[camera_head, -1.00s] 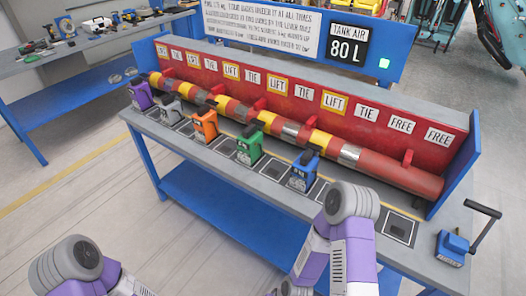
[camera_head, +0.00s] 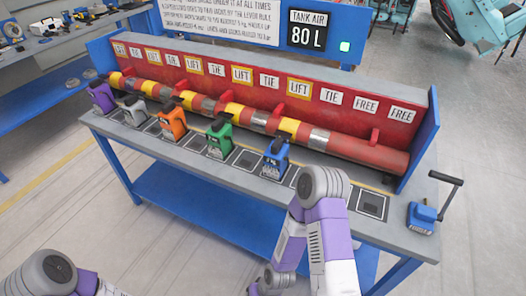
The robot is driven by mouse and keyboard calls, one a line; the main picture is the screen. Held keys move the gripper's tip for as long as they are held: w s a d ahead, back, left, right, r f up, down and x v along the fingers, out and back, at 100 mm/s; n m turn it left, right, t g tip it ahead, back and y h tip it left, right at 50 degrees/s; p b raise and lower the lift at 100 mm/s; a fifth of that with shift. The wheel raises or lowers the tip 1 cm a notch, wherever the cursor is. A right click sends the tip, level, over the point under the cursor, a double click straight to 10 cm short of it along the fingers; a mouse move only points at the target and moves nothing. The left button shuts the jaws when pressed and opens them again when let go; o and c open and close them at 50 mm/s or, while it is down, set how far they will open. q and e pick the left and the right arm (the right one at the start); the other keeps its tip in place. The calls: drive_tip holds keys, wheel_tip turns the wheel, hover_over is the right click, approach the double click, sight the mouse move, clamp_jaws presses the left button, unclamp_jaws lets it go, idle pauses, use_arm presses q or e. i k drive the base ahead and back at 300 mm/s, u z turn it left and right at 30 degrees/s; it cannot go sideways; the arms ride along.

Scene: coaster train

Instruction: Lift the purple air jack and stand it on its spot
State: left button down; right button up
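The purple air jack (camera_head: 102,97) stands upright at the far left end of the blue bench's grey top (camera_head: 225,172), in front of the long red and yellow pipe (camera_head: 340,146). Nothing touches it from my side. Dark squares with white outlines run along the bench's front; a bare one (camera_head: 372,204) lies near the right end. I cannot tell which square belongs to the purple jack. Of my arms only grey joints and purple-white links show, at the bottom left and bottom middle.
Grey (camera_head: 135,111), orange (camera_head: 172,123), green (camera_head: 219,139) and blue (camera_head: 275,159) jacks stand in a row. A blue lever pump (camera_head: 424,216) sits at the right end. A red panel (camera_head: 255,97) with LIFT, TIE and FREE labels stands behind the pipe. Floor on the left is clear.

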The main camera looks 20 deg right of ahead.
sight(100, 91)
drive_tip(key=u, duration=1.2)
drive_tip(key=i, duration=4.45)
drive_tip(key=z, duration=2.45)
